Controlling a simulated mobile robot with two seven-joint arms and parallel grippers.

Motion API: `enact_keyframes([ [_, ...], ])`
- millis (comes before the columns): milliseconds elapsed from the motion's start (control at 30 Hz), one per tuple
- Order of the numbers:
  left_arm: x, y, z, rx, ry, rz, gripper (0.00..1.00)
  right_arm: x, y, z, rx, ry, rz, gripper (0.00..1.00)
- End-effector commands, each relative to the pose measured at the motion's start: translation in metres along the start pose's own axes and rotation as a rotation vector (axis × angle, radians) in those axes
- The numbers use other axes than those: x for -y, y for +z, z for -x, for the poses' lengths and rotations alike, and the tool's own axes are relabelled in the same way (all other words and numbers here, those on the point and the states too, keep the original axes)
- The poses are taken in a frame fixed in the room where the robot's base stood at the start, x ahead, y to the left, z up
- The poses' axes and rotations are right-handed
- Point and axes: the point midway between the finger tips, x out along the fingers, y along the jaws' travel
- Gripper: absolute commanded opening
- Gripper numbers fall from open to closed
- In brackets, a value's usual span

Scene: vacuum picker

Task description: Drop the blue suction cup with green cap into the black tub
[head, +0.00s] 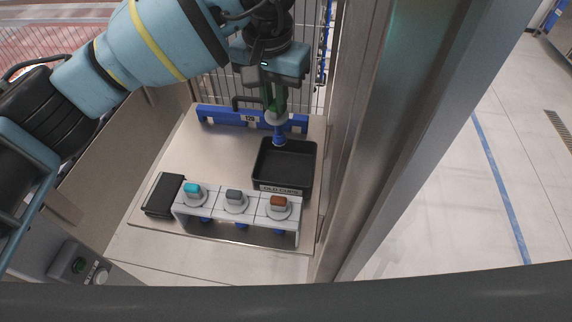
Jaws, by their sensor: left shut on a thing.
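The blue suction cup with green cap (279,137) hangs from my left gripper (275,101), which is shut on it. The blue cup end points down, and a little green shows between the fingers. The black tub (315,163) is directly below and slightly in front of the cup. It looks empty, and its front label reads "OLD CUPS". The cup overlaps the tub's back rim in the head view, so its exact height above the tub cannot be told. My right gripper is not in view.
A white rack (219,208) with teal, grey and orange-brown caps stands in front of the tub. A black box (163,195) lies left of it. A blue bar (222,115) with a handle lies behind. A metal post (365,150) rises close on the right.

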Motion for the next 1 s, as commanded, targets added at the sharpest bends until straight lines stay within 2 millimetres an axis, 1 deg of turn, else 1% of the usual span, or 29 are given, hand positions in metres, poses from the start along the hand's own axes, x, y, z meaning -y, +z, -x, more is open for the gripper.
enact_keyframes([
  [33,0.000,0.001,-0.008,0.005,0.002,0.000,0.00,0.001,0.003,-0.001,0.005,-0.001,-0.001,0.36],
  [333,0.000,0.005,-0.040,0.004,0.001,0.001,0.00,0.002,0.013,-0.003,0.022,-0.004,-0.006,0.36],
  [467,0.000,0.005,-0.045,0.002,0.000,0.001,0.00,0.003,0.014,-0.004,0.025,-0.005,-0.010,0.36],
  [700,0.000,0.005,-0.045,0.000,0.000,0.001,0.00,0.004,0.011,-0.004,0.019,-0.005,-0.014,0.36],
  [733,0.000,0.005,-0.045,0.000,0.000,0.001,0.15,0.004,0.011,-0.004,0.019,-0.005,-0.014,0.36],
  [900,0.000,0.005,-0.045,0.000,0.000,0.001,0.37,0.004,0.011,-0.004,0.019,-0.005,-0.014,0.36],
  [933,0.000,0.005,-0.045,0.000,0.000,0.001,0.39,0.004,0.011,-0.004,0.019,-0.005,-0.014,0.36],
  [1000,0.000,0.005,-0.045,0.000,0.000,0.001,0.39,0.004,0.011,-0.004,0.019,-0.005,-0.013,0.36],
])
